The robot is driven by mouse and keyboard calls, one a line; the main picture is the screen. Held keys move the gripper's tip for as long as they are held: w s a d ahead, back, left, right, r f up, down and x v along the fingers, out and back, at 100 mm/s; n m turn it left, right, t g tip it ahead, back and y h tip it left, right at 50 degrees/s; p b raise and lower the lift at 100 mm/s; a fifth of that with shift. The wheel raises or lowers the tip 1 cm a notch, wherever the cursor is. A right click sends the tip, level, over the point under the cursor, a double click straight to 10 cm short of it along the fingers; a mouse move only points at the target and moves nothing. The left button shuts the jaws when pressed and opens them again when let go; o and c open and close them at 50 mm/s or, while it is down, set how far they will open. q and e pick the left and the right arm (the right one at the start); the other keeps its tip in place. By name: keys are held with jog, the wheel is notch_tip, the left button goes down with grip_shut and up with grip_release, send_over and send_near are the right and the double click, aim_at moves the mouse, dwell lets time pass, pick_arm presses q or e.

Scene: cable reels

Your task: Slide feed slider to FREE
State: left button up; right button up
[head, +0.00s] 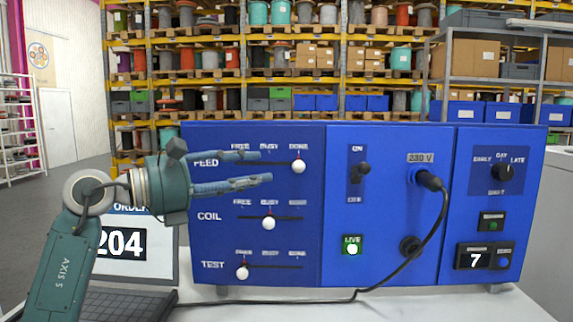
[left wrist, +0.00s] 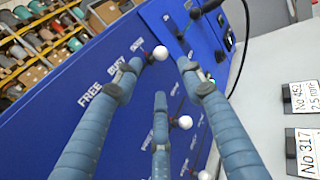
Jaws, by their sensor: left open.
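The feed slider's white knob (head: 299,166) stands at the right end of the top slot on the blue panel (head: 258,195), below DONE. It also shows in the left wrist view (left wrist: 160,53) near my fingertips, with FREE and BUSY to its left. My left gripper (head: 265,167) is open and empty. It points right along the FEED row, its fingers covering part of the slot, with the tips a little left of the knob in the head view. In the left wrist view the fingers (left wrist: 160,72) spread around the knob's area; contact cannot be told. My right gripper is not in view.
The COIL knob (head: 268,223) is at BUSY and the TEST knob (head: 243,272) at FREE, below the FEED row. A black toggle (head: 364,168), a lit LIVE button (head: 352,246) and a plugged black cable (head: 436,225) are to the right. An order display (head: 122,243) stands left.

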aim_at(295, 165)
pick_arm(q)
jog(key=x, duration=0.1)
jog(key=p+x, duration=0.1)
jog(key=x, duration=0.1)
jog(key=p+x, duration=0.1)
jog(key=x, duration=0.1)
jog(key=shift+s+d+r, duration=0.2)
jog(key=shift+s+r, duration=0.05)
jog(key=shift+r, duration=0.05)
jog(key=x, duration=0.1)
jog(key=p+x, duration=0.1)
jog(key=x, duration=0.2)
jog(key=shift+w+d+f, duration=0.1)
jog(key=shift+w+f, duration=0.2)
jog(key=shift+w, duration=0.05)
jog(key=c, duration=0.8)
grip_shut()
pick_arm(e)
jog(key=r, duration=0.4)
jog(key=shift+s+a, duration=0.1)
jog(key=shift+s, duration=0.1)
